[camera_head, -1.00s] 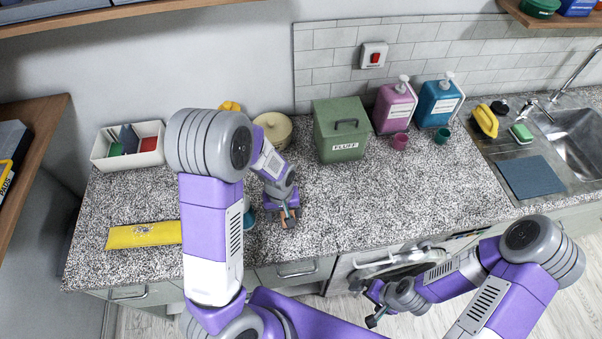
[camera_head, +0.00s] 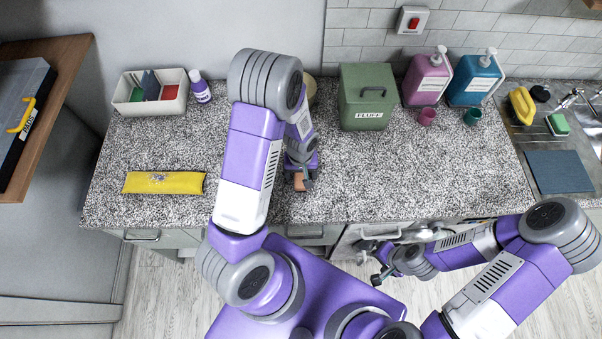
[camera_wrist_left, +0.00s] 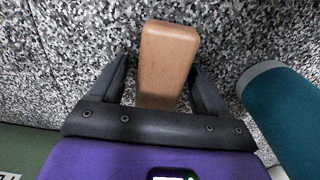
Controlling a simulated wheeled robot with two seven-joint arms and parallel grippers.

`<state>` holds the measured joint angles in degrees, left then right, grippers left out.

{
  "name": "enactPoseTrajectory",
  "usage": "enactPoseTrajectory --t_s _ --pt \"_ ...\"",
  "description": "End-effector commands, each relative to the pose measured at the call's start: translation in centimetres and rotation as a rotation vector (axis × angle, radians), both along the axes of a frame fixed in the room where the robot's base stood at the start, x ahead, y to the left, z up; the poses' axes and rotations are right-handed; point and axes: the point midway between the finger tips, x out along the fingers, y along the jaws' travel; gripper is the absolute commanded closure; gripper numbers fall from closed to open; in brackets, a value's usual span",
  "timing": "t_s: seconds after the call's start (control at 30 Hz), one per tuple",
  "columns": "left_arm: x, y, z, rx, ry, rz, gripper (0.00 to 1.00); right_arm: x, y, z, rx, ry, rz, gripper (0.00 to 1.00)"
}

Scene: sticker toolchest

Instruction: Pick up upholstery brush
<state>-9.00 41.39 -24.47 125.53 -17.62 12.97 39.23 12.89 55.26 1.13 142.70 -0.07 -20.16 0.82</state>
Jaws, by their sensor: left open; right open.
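A plain wooden block-shaped piece (camera_wrist_left: 165,62), which looks like the brush's wooden back or handle, lies on the speckled counter. Its bristles do not show. My left gripper (camera_wrist_left: 160,75) is open, with one finger on each side of the wood and small gaps visible. In the head view, the left gripper (camera_head: 303,184) is low over the counter near its front edge, with the wood (camera_head: 299,182) at its fingers. My right gripper (camera_head: 379,277) is open and empty, in front of the counter and below its edge.
A teal cylinder (camera_wrist_left: 290,110) lies close beside the left gripper. A yellow packet (camera_head: 164,183) and a divided white bin (camera_head: 150,108) are to the left. A green FLUFF box (camera_head: 367,115) and pump bottles (camera_head: 426,78) stand behind. The counter's right middle is clear.

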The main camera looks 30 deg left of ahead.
Motion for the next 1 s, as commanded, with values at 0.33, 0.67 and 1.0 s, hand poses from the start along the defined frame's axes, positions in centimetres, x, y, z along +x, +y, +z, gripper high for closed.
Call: enactPoseTrajectory --t_s 0.33,0.67,1.0 --pt "0.0 0.0 0.1 0.0 0.0 0.0 0.6 0.0 0.0 0.0 0.0 0.0 0.0 0.0" --pt "0.0 0.0 0.1 0.0 -0.001 0.0 0.86 0.0 0.0 0.0 0.0 0.0 0.0 0.0" --pt "0.2 0.0 4.6 -0.001 -0.008 0.001 0.86 0.0 0.0 0.4 0.0 0.0 0.0 0.0"
